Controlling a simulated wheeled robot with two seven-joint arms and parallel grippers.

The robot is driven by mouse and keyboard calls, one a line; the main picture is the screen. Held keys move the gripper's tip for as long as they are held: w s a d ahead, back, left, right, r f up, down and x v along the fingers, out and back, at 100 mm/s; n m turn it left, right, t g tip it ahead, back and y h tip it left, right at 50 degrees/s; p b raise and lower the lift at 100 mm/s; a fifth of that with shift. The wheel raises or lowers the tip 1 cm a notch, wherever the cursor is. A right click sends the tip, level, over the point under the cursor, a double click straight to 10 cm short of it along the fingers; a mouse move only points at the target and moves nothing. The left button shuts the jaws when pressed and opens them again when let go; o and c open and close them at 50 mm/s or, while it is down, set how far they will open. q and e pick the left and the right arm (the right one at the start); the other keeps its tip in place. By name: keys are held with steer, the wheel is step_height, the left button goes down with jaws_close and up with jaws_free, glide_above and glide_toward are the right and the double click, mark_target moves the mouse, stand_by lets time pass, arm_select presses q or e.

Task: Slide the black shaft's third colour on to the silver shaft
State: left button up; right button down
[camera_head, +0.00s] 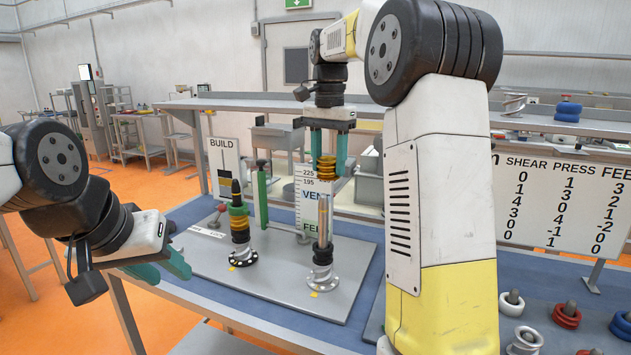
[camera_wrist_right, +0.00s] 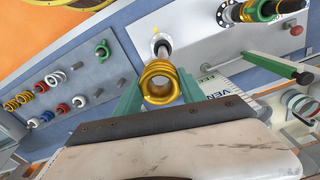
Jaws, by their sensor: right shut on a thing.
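My right gripper (camera_head: 328,158) is shut on a gold coiled element (camera_head: 326,169). It holds the element above the upright silver shaft (camera_head: 323,222), clear of its top. My left gripper (camera_head: 166,268) is open and empty, left of the board.
A BUILD sign (camera_head: 225,170) and a marked scale board (camera_head: 306,200) stand behind the shafts. A green post (camera_head: 262,200) rises between them. Loose coloured elements on pegs, such as a red one (camera_head: 566,316), are at lower right. A number board (camera_head: 560,200) stands at right.

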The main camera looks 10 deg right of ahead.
mark_target(323, 194)
steer(key=shift+w+a+r, duration=0.1)
steer(key=shift+a+r, duration=0.25)
steer(key=shift+a, duration=0.2)
steer(key=shift+f, duration=3.55)
steer(key=shift+f, duration=4.75)
steer(key=c, duration=0.6)
jaws_free()
steer(key=shift+r, duration=3.9)
